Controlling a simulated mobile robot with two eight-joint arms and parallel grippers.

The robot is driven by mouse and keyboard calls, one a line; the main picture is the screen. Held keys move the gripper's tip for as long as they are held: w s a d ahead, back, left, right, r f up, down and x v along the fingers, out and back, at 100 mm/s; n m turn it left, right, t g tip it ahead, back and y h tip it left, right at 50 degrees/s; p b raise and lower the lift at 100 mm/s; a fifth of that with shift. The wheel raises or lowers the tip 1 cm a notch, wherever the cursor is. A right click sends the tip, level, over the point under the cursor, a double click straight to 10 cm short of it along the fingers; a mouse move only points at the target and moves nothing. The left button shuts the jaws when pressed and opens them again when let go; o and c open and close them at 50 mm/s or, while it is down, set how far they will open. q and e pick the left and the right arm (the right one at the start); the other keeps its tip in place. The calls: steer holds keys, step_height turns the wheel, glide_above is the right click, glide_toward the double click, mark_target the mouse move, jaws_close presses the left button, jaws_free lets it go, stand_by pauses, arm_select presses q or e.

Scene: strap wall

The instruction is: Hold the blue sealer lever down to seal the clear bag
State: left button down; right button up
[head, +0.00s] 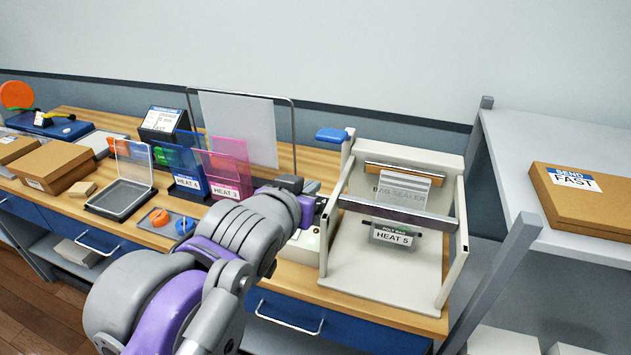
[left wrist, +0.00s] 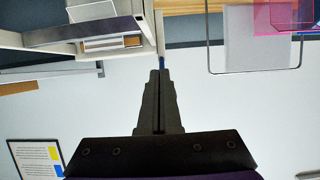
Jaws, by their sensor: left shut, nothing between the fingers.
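The bag sealer (head: 387,270) is a cream frame on the bench with a dark metal bar across it. Its blue lever (head: 332,135) sticks out at the upper left, raised; a sliver of the lever (left wrist: 161,61) shows past my fingertips in the left wrist view. The clear bag (head: 396,226), labelled HEAT 5, lies in the sealer at the bar, partly hidden by it. My left gripper (head: 310,187) is beside the sealer's left side, below the lever in the picture. Its fingers (left wrist: 158,73) are shut and empty. Whether they touch the lever I cannot tell. My right gripper is out of view.
Pink and blue bag holders (head: 222,168) and a wire stand with a white sheet (head: 240,127) are left of the sealer. A shelf (head: 510,150) with a cardboard box (head: 585,197) stands to the right. Trays and boxes fill the bench's left.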

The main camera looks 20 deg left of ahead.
arm_select(q)
steer(key=v, duration=0.5)
steer(key=shift+s+f, duration=0.1)
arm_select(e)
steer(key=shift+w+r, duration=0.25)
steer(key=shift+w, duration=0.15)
arm_select(q)
steer(key=s+a+f+g+p, duration=0.1)
steer(key=s+f+g+p, duration=0.2)
steer(key=f, duration=1)
steer(key=s+a+f+g+p, duration=0.1)
steer(key=s+f+g+p, duration=0.3)
steer(key=s+f, duration=0.5)
step_height(320, 180, down, 5)
steer(key=shift+a+r+g, duration=0.1)
steer(key=shift+a+g, duration=0.2)
steer(key=shift+g, duration=0.3)
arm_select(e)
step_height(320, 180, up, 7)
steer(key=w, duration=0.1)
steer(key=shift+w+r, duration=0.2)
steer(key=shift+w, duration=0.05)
